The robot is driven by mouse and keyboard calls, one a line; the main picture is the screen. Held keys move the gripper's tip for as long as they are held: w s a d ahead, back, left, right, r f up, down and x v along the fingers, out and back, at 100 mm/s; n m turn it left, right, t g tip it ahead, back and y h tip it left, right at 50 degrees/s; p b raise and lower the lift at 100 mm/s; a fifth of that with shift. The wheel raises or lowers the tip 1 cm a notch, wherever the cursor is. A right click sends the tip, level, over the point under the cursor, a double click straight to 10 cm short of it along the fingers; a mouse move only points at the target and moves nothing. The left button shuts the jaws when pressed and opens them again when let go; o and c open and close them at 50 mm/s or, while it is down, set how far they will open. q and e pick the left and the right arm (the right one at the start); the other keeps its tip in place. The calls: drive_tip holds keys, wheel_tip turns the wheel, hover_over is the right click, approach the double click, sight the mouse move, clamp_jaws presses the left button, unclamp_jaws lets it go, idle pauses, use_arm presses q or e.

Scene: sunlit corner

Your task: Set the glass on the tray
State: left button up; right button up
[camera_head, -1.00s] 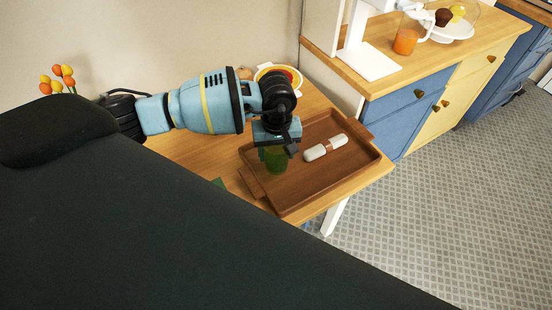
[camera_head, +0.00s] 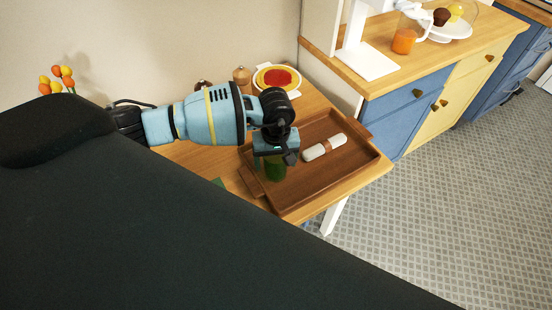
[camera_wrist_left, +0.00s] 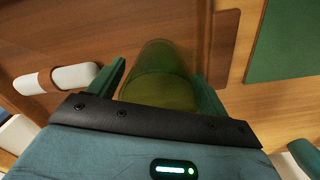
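A green see-through glass (camera_head: 275,170) is between the fingers of my left gripper (camera_head: 276,158), over the left part of the brown wooden tray (camera_head: 325,185). I cannot tell whether its base touches the tray floor. In the left wrist view the glass (camera_wrist_left: 158,80) fills the space between the two fingers of the left gripper (camera_wrist_left: 160,82), which is shut on it. The gripper hides the upper part of the glass in the head view. My right gripper is not in view.
A white roll with a brown band (camera_head: 324,147) lies in the tray, right of the glass. A plate with red food (camera_head: 277,79) and a wooden shaker (camera_head: 242,76) stand behind. A green flat item (camera_wrist_left: 285,40) lies beside the tray. The tray's front right is clear.

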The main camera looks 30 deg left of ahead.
use_arm(q)
wheel_tip(320, 180, up, 12)
drive_tip(key=shift+r, duration=0.25)
idle(0.6)
